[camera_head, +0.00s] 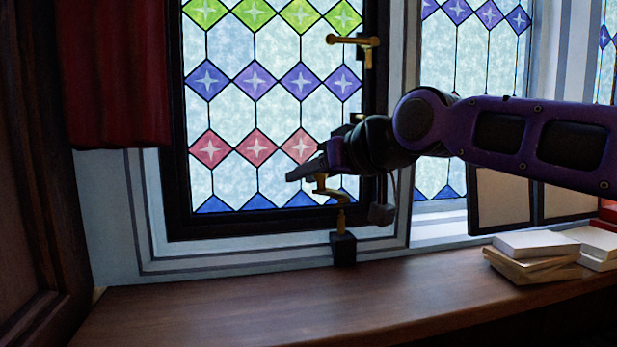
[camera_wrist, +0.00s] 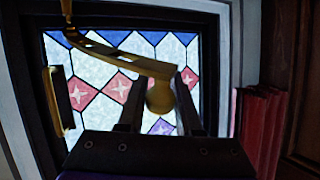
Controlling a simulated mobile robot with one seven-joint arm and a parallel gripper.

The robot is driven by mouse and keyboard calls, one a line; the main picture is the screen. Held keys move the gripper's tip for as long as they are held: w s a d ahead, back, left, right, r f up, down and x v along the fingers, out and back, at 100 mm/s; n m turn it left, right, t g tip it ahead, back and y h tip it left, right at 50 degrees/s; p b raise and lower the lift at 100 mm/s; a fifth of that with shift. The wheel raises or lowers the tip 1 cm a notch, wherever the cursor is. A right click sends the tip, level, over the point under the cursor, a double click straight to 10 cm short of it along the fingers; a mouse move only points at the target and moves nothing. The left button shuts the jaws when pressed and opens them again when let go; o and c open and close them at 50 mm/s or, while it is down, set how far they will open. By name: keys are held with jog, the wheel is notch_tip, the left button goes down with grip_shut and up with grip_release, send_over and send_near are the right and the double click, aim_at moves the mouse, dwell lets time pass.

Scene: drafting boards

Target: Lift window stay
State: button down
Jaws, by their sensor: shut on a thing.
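The window stay (camera_head: 331,194) is a brass arm with a cranked shape, low in front of the stained-glass window. It runs from my gripper (camera_head: 312,173) down to a brass post on a small black block at the sill. In the wrist view the stay (camera_wrist: 115,57) crosses from the upper left to a rounded knob between the fingers. My gripper (camera_wrist: 162,88) is shut on the knob end of the stay. In the head view my gripper and wrist partly hide the stay's upper end.
The dark-framed window (camera_head: 232,130) stands behind the stay, with a brass handle (camera_head: 355,42) higher on its right side. A red curtain (camera_head: 115,80) hangs at the left. Books (camera_head: 535,244) lie at the right of the wooden sill (camera_head: 250,305).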

jog(key=c, duration=0.6)
grip_release()
jog(key=v, duration=1.7)
jog(key=shift+d+r+b, duration=0.15)
jog(key=shift+r+b, duration=0.05)
jog(key=shift+b, duration=0.15)
jog(key=shift+s, duration=0.15)
jog(key=s+d+f+m+g+h, duration=0.1)
jog(key=s+d+f+m+h, duration=0.1)
jog(key=f, duration=0.8)
jog(key=s+d+f+m+g+h, duration=0.2)
jog(key=s+f+h, duration=0.2)
jog(key=f, duration=0.7)
jog(key=s+d+f+m+g+h, duration=0.1)
jog(key=s+d+f+m+h, duration=0.1)
jog(key=f, duration=0.8)
jog(key=shift+s+f+g+h, duration=0.3)
jog(key=shift+s+g+h, duration=0.1)
jog(key=shift+s, duration=0.25)
